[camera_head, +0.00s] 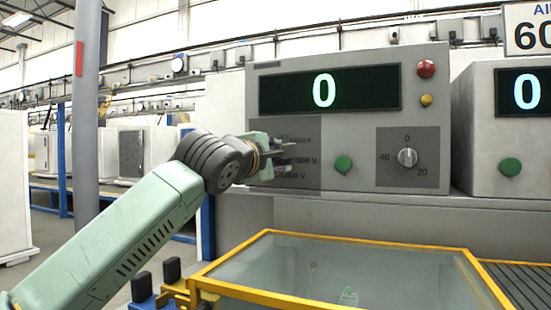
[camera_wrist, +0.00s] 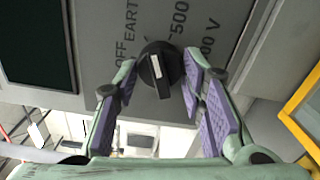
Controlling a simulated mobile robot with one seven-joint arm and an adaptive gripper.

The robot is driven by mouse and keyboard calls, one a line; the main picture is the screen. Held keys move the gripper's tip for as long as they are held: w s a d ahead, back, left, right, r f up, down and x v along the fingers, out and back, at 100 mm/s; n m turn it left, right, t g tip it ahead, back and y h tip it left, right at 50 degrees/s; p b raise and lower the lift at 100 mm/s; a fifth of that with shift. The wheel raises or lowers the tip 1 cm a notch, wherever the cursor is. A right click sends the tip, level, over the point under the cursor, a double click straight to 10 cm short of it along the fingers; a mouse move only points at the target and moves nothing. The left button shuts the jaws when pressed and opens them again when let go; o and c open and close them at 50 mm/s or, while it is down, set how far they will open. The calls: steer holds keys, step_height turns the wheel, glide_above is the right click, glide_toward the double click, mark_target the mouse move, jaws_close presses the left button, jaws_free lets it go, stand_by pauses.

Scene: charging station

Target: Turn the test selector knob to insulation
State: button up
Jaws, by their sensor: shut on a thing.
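The test selector knob (camera_wrist: 161,68) is black and round with a white bar on its face, seen in the wrist view. It sits on a grey panel, and the lettering around it reads OFF, EARTH, 500 and part of a V marking. No word "insulation" can be read. In the head view my gripper (camera_head: 280,153) is at the left part of the tester (camera_head: 352,151) and hides the knob. Which label the white bar points to is unclear.
The tester also has a display (camera_head: 290,93) reading 0, a red button (camera_head: 426,69), a yellow button (camera_head: 426,100), a green button (camera_head: 343,164) and a second dial (camera_head: 407,157) marked 0, 20 and 40. A yellow-framed clear cover (camera_head: 340,238) lies below in front.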

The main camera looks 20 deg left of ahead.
steer(key=m, duration=0.6)
steer(key=shift+p, duration=0.4)
steer(key=shift+m, duration=0.3)
steer(key=o, duration=1.1)
steer(key=shift+o, duration=0.2)
steer(key=shift+s, duration=0.1)
steer(key=s, duration=1.1)
steer(key=shift+s+a, duration=0.15)
steer(key=shift+s, duration=0.25)
